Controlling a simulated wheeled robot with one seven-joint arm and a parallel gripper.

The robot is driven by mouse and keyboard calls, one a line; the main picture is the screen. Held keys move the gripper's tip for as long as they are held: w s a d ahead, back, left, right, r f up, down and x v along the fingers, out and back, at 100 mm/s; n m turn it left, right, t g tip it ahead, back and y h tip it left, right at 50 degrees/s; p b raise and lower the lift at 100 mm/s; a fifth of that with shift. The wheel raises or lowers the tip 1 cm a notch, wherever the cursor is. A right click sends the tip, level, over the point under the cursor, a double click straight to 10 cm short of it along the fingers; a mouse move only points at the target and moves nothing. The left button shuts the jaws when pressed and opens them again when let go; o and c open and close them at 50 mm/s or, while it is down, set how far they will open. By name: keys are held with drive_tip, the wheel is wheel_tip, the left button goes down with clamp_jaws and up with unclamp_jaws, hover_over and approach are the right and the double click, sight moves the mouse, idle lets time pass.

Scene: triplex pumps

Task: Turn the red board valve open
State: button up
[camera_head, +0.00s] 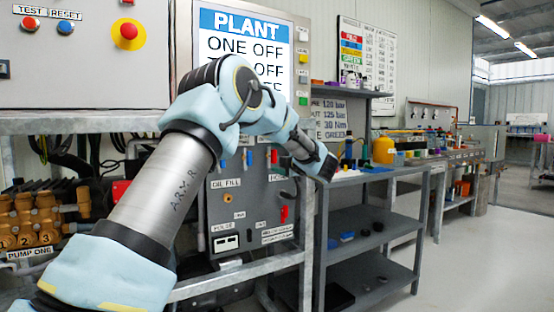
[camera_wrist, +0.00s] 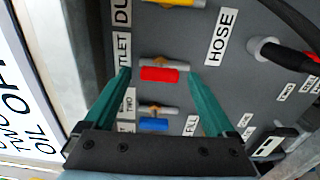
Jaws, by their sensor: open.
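The red board valve has a red handle (camera_wrist: 160,74) with a brass-coloured body just above it, on the grey board (camera_wrist: 215,90) in the wrist view. My gripper (camera_wrist: 160,72) is open, its two green fingers on either side of the red handle. I see no clear contact, and cannot tell the depth gap. In the head view my arm reaches across the board (camera_head: 228,205), and its fingers cannot be made out. Which red part there is this valve is unclear.
In the wrist view a blue-handled valve (camera_wrist: 153,125) lies below the red one and a yellow handle (camera_wrist: 170,3) above. A dark hose fitting (camera_wrist: 268,48) sticks out at right. In the head view a grey shelf unit (camera_head: 372,218) stands right of the board, with clear floor beyond.

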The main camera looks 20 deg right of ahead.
drive_tip(key=s+d, duration=0.2)
drive_tip(key=s, duration=0.8)
drive_tip(key=shift+s, duration=0.3)
